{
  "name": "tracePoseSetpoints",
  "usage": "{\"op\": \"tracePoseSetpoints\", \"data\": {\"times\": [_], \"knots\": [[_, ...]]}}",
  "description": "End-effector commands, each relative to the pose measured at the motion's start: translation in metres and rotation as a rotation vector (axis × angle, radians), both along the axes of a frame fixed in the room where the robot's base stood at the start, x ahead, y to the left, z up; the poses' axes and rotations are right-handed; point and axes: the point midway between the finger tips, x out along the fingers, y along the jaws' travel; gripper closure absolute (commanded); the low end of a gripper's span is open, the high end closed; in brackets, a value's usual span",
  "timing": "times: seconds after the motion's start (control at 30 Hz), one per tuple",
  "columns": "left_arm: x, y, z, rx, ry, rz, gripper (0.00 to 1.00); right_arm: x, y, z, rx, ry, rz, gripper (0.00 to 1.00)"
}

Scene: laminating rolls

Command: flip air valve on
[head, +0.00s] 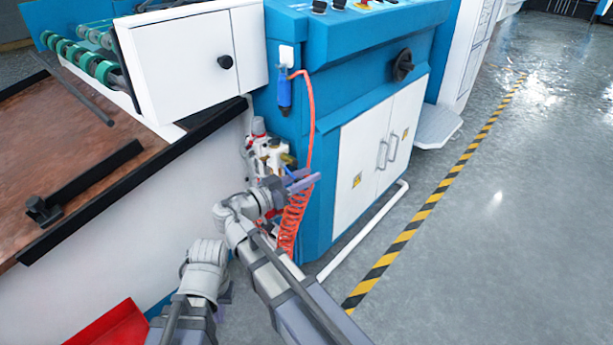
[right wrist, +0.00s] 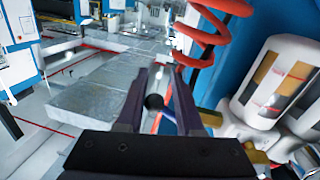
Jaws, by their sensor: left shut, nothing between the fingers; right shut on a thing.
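The air unit (head: 270,150), white with red parts, is mounted low on the blue machine's side in the head view. My right gripper (head: 304,182) is at its lower right, beside the red coiled hose. In the right wrist view my right gripper (right wrist: 165,85) is shut on a small black round knob (right wrist: 153,101), seen between its fingers. The knob appears to be the air valve's handle; its base and on/off position are hidden. My left arm is at the lower left of the head view, away from the air unit; its fingers cannot be seen.
The red coiled hose (head: 308,120) hangs down the machine beside my right gripper, and it also shows in the right wrist view (right wrist: 213,35). White cylindrical housings (right wrist: 275,85) and brass fittings stand close on the right there. A red bin (head: 113,326) is at lower left. The right floor is clear.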

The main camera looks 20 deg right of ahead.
Motion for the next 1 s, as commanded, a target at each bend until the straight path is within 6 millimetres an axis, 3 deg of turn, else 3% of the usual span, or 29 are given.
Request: {"op": "tracePoseSetpoints", "data": {"times": [0.2,0.57,1.0], "knots": [[0.0,0.0,0.0,0.0,0.0,0.0,1.0,0.0,0.0,0.0,-0.001,-0.001,-0.001,1.0],[0.0,0.0,0.001,0.0,0.0,0.0,1.0,-0.001,-0.001,0.002,-0.014,0.016,0.0,1.0],[0.0,0.0,0.007,0.0,0.0,0.0,1.0,-0.005,-0.003,0.018,-0.146,0.243,-0.001,1.0]]}}
